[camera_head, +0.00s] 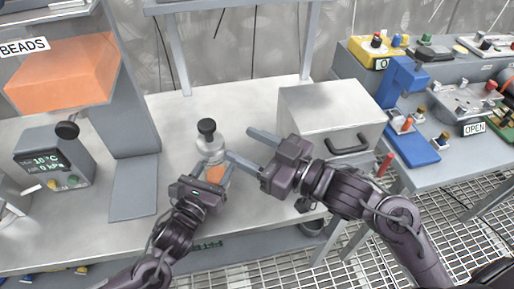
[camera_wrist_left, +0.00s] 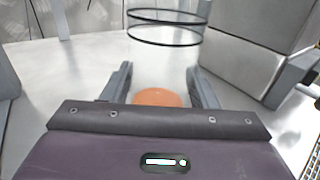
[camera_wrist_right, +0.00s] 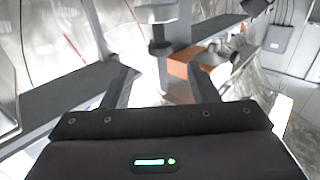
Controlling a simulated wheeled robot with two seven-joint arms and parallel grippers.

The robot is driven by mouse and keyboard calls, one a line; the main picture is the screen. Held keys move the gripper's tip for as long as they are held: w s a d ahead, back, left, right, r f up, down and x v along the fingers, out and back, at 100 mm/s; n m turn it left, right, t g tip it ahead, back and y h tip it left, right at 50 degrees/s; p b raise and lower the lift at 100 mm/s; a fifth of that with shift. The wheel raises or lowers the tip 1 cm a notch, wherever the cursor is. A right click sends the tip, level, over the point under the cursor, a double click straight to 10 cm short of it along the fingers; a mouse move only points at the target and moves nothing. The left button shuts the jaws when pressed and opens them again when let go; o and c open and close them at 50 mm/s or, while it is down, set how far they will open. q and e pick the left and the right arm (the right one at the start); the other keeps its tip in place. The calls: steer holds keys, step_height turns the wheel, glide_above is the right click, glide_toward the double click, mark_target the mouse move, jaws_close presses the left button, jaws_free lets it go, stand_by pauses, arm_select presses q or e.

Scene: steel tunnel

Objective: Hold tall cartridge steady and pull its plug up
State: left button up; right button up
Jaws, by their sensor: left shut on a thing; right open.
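The tall cartridge (camera_head: 211,150) stands upright on the bench, with a pale grey upper body and an orange lower part. Its black knob-topped plug (camera_head: 207,127) is seated at the top. My left gripper (camera_head: 220,171) is shut around the lower orange part. In the left wrist view an orange disc (camera_wrist_left: 160,97) shows between the fingers, below two thin black rings. My right gripper (camera_head: 240,146) is open and empty, to the right of the cartridge, with its fingers apart and pointing toward it. The cartridge's base is partly hidden by my left gripper.
A grey box with a dark handle (camera_head: 330,112) stands right of my right gripper. At left are an orange BEADS container (camera_head: 65,75) on a grey stand and a small display unit (camera_head: 55,158). A blue fixture (camera_head: 402,100) stands on the right bench. Bench behind the cartridge is clear.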

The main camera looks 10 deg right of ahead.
arm_select(q)
steer(key=shift+f, duration=0.1)
arm_select(e)
steer(key=shift+v, duration=0.9)
arm_select(q)
steer(key=o, duration=1.2)
steer(key=shift+c, duration=0.2)
